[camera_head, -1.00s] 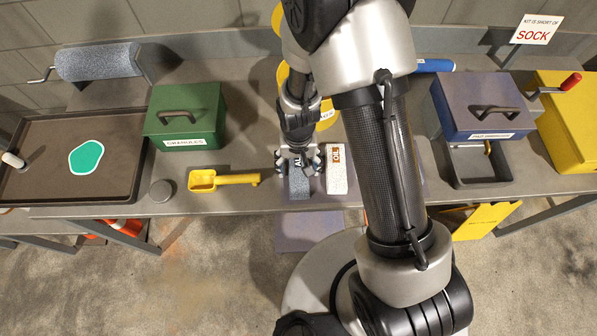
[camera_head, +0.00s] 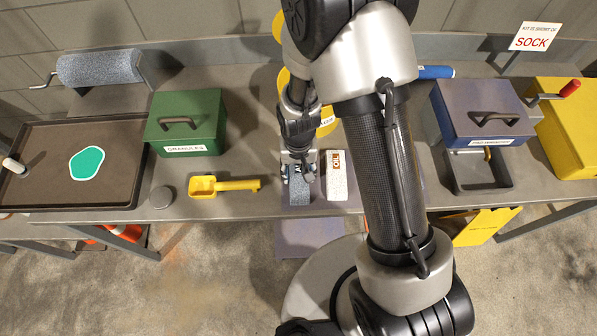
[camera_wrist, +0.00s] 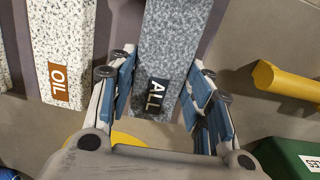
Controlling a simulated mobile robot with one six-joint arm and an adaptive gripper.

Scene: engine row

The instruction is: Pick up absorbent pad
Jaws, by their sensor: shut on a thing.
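A grey speckled absorbent pad (camera_head: 299,194) labelled ALL lies over the grey-purple holder at the bench's front edge; it also shows in the wrist view (camera_wrist: 168,45). My gripper (camera_head: 298,174) points down over its far part. In the wrist view my gripper's two blue-padded fingers (camera_wrist: 161,92) are shut on the long sides of the pad, near the label end. I cannot tell whether the pad is clear of the holder. A white speckled pad (camera_head: 337,183) labelled OIL lies just to the right; in the wrist view it (camera_wrist: 62,40) is at the left.
A yellow scoop (camera_head: 222,186) and a green GRANULES box (camera_head: 187,124) stand to the left, with a dark tray (camera_head: 75,203) beyond. A purple-lidded box (camera_head: 483,108) and a yellow box (camera_head: 575,125) stand right. A sign (camera_head: 535,36) reads SOCK. Yellow round objects are partly hidden behind my arm.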

